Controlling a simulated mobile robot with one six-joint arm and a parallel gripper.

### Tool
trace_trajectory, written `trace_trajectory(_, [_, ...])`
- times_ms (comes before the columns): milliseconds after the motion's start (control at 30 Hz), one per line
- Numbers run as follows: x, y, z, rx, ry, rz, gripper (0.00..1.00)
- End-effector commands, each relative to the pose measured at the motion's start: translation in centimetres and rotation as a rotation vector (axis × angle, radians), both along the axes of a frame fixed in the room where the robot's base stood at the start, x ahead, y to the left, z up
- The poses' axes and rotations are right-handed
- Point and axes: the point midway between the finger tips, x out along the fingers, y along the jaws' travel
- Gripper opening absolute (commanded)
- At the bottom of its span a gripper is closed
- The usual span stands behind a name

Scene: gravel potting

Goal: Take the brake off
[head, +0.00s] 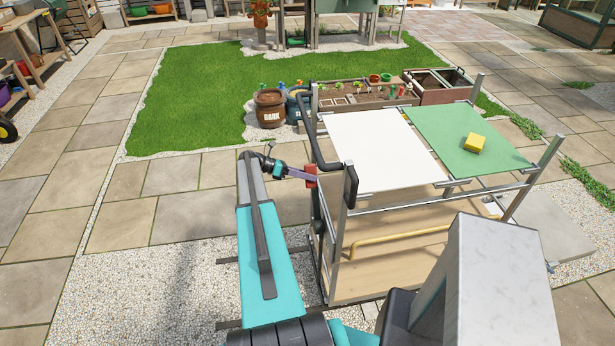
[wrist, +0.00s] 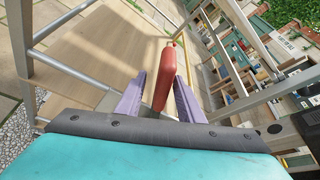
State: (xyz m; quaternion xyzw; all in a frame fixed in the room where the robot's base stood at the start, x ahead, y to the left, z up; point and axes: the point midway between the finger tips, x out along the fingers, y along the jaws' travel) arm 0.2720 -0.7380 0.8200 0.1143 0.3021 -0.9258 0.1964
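The cart (head: 385,270) has a metal frame and wooden lower panels. My gripper (head: 308,179) reaches the red handle from the left. In the wrist view the red handle (wrist: 165,75) stands between the two purple fingers of my gripper (wrist: 160,85). The fingers are apart, with thin gaps seen beside the handle. The lever's lower part and pivot are hidden.
A white board (head: 378,145) and a green board (head: 465,140) with a yellow block (head: 474,144) lie on the cart top. Pots and a planter (head: 362,95) stand behind. Open paving lies left. A yellow rail (head: 400,238) runs along the cart.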

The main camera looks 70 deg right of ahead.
Motion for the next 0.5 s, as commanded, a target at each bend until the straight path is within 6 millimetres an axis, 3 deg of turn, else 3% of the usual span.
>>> trace_trajectory(267, [0.3,0.1,0.2,-0.002,0.0,0.0,0.34])
trace_trajectory(500, [2.3,0.7,0.7,-0.004,-0.001,0.002,0.34])
